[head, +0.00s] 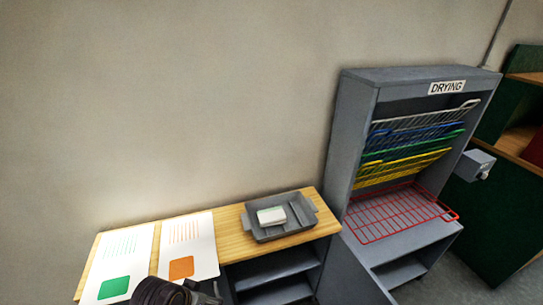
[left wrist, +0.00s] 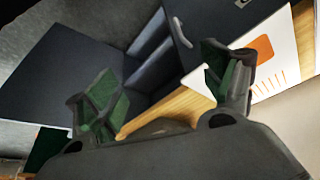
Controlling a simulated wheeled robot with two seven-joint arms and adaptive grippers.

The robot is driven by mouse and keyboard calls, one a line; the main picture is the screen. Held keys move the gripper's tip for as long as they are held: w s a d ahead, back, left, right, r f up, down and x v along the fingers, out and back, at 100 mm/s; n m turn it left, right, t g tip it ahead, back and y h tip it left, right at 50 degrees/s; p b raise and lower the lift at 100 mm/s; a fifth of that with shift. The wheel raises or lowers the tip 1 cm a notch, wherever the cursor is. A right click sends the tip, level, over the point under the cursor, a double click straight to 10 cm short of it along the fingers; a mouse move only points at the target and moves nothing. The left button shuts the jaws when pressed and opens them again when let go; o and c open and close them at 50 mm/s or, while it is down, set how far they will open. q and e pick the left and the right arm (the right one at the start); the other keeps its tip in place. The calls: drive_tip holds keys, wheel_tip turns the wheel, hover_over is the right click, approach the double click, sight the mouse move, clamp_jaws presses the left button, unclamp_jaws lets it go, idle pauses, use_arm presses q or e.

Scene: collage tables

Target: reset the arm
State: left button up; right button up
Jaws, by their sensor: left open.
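My left gripper (left wrist: 160,88) is open and empty in the left wrist view, its two green-padded fingers spread wide. Between and beyond the fingers lie the wooden tabletop's edge and the dark cabinet below it. In the head view, a dark part of my left arm shows at the bottom edge, in front of the sheet with an orange square (head: 181,268); the fingers cannot be made out there. That sheet also shows in the left wrist view (left wrist: 264,47), beyond the right-hand finger. My right gripper is not in view.
A sheet with a green square (head: 114,288) lies at the table's left. A grey tray (head: 262,236) holding a white and green block (head: 271,216) stands right on the wooden table (head: 229,240). A grey drying rack (head: 352,105) with coloured shelves, the red one (head: 402,212) pulled low, stands further right.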

use_arm(q)
drive_tip(key=s+a+f+n+g+y, duration=0.1)
drive_tip(key=s+a+f, duration=0.15)
drive_tip(key=f, duration=1.45)
drive_tip(key=s+a+f+g, duration=0.1)
drive_tip(key=s+f, duration=0.2)
drive_tip(key=f, duration=1.3)
drive_tip(key=s+a+f, duration=0.2)
drive_tip(key=s+f, duration=0.8)
drive_tip(key=s, duration=0.1)
drive_tip(key=s+a+f+g, duration=0.1)
drive_tip(key=s+f, duration=0.9)
drive_tip(key=s, duration=0.1)
drive_tip(key=shift+a+f, duration=0.35)
drive_tip(key=shift+s, duration=0.1)
